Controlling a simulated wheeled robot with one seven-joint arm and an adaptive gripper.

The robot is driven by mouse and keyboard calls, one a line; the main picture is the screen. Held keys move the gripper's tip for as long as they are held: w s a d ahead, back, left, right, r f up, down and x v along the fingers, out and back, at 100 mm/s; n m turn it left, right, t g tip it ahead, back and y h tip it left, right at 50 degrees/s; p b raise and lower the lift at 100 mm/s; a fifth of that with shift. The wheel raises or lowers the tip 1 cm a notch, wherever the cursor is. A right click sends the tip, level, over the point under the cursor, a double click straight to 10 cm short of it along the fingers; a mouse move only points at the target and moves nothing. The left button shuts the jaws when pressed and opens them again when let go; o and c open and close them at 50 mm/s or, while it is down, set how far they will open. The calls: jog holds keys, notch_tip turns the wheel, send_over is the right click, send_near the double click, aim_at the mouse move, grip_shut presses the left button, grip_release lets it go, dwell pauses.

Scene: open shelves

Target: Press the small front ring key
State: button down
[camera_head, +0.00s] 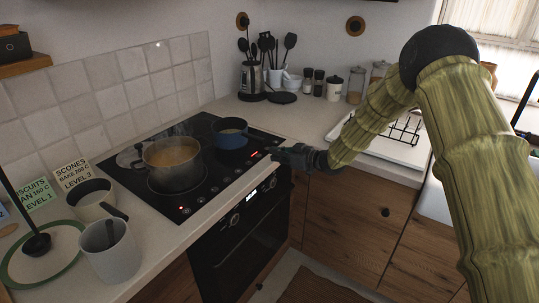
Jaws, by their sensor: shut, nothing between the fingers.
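The black glass hob (130,178) is set in the counter. A steaming pot (172,163) stands on its larger front area and a small blue pan (230,133) on the right. Red lit marks show along the hob's front edge, one near the left (183,208) and one near the right end (254,154). The individual ring keys are too small to tell apart. My gripper (279,152) is shut and empty at the hob's front right end, close to the right red mark. I cannot tell whether it touches the glass.
An oven (240,240) with knobs and a lit display is below the hob. Utensils in a holder (252,80) and jars (335,89) stand behind.

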jog(key=shift+s+d+r, duration=0.55)
jog(key=shift+d, duration=0.1)
dwell(1.8)
jog(key=s+d+f+m+g+h, duration=0.1)
jog(key=s+d+f+m+h, duration=0.25)
jog(key=s+f, duration=1.1)
jog(key=s+d+f+m+g+h, duration=0.1)
jog(key=s+d+f+m+h, duration=0.3)
jog(key=s+f, duration=1)
jog(key=s+d+f+m+g+h, duration=0.1)
jog(key=s+d+f+g, duration=0.1)
jog(key=s, duration=0.9)
jog(key=s+d+f+m+g+h, duration=0.1)
jog(key=s+d, duration=0.3)
jog(key=s, duration=0.8)
jog(key=s+d+f+m+g+h, duration=0.1)
jog(key=s+d+f+g+h, duration=0.1)
jog(key=s, duration=0.9)
jog(key=shift+s+d+f+m+g+h, duration=0.15)
jog(key=shift+d+f+m+g+h, duration=0.3)
jog(key=shift+g, duration=0.55)
jog(key=shift+f, duration=0.1)
